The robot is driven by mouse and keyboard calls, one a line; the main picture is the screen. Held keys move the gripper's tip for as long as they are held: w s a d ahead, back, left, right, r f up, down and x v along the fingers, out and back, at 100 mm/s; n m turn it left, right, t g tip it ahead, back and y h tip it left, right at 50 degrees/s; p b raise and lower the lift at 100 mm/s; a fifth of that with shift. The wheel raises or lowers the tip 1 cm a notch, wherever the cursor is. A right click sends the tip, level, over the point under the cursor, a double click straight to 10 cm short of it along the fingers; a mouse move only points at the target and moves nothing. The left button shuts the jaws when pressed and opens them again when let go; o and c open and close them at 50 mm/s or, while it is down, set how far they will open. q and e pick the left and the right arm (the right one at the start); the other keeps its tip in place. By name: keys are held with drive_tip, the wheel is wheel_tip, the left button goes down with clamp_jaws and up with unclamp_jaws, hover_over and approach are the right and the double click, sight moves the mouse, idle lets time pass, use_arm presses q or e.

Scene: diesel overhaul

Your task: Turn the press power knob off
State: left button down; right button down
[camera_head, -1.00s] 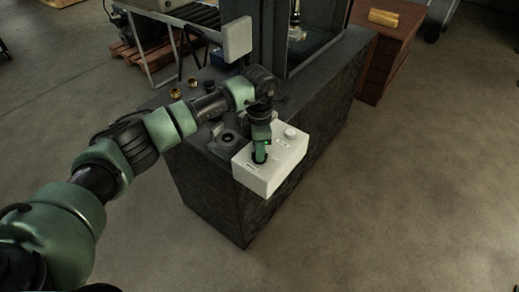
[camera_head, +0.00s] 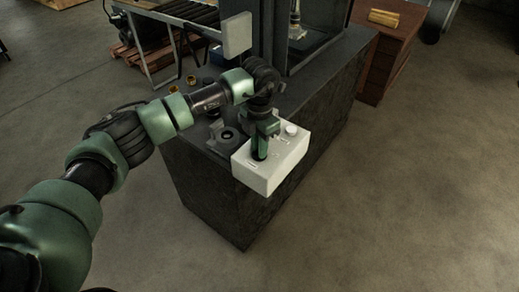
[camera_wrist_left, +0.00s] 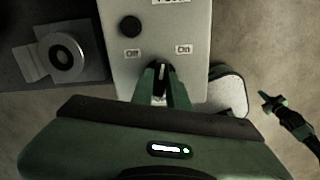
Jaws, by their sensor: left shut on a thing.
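The press power knob (camera_wrist_left: 162,71) is a small dark knob with a pale pointer line. It sits on a pale control box (camera_head: 263,178) at the corner of the dark press base. The box's top also shows in the left wrist view (camera_wrist_left: 190,20), with an "Off" label (camera_wrist_left: 132,54) to the left of the knob and "On" (camera_wrist_left: 184,49) to its right. The pointer stands nearly straight up between the labels. My left gripper (camera_head: 261,151) points down at the box. Its fingers (camera_wrist_left: 163,82) are shut on the knob, which they partly hide.
A black round knob (camera_wrist_left: 130,26) sits beyond the labels on the box. A grey ringed part (camera_head: 227,136) lies beside the box. A green-and-black piece (camera_wrist_left: 290,120), apparently my right gripper, shows at the right of the wrist view. Open floor lies right of the base.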

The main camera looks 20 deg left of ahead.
use_arm(q)
drive_tip(key=n+b, duration=0.1)
drive_tip(key=n, duration=0.5)
drive_tip(key=shift+w+b, duration=0.1)
drive_tip(key=shift+b, duration=0.3)
drive_tip(key=n, duration=0.5)
drive_tip(key=shift+r+n+b, duration=0.15)
drive_tip(key=shift+n+b, duration=0.25)
drive_tip(key=c, duration=1.4)
unclamp_jaws()
wheel_tip(320, 180, up, 6)
drive_tip(key=shift+r+b, duration=0.2)
drive_tip(key=shift+b, duration=0.55)
drive_tip(key=shift+r, duration=0.65)
